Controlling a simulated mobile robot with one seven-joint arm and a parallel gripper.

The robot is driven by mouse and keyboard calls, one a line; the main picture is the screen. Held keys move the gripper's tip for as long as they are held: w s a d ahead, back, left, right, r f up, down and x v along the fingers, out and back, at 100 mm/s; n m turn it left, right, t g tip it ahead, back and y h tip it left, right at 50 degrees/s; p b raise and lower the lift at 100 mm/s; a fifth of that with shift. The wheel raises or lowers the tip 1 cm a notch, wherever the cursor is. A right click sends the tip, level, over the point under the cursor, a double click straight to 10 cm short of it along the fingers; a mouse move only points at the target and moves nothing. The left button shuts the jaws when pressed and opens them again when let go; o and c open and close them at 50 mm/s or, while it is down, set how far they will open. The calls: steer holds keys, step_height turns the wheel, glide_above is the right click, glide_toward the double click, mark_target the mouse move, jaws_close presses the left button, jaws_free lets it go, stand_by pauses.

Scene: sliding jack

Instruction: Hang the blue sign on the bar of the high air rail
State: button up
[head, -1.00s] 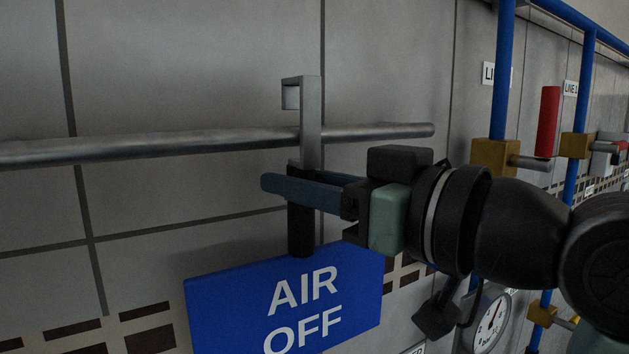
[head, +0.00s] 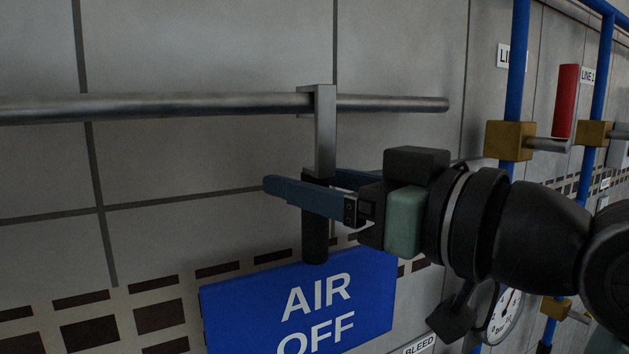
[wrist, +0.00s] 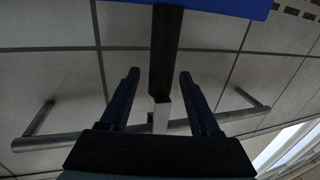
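The blue sign (head: 299,300) reads AIR OFF and hangs below a black grip (head: 315,240) with a grey metal hook (head: 325,130) above it. The hook's top sits over the steel bar (head: 200,106) of the rail, near its right end. My gripper (head: 300,182) is open around the black grip, one finger on the near side and one on the far side. The wrist view, which looks upside down, shows a gap between each finger and the black grip (wrist: 165,60). The bar (wrist: 60,143) crosses behind the fingers there.
Blue pipes (head: 517,80) with brass valve blocks (head: 509,141) and a red handle (head: 565,100) stand to the right. A pressure gauge (head: 503,315) is below my wrist. The tiled wall lies close behind the bar. The space left of the sign is clear.

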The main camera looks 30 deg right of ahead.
steer(key=b+v, duration=0.1)
steer(key=v, duration=1.2)
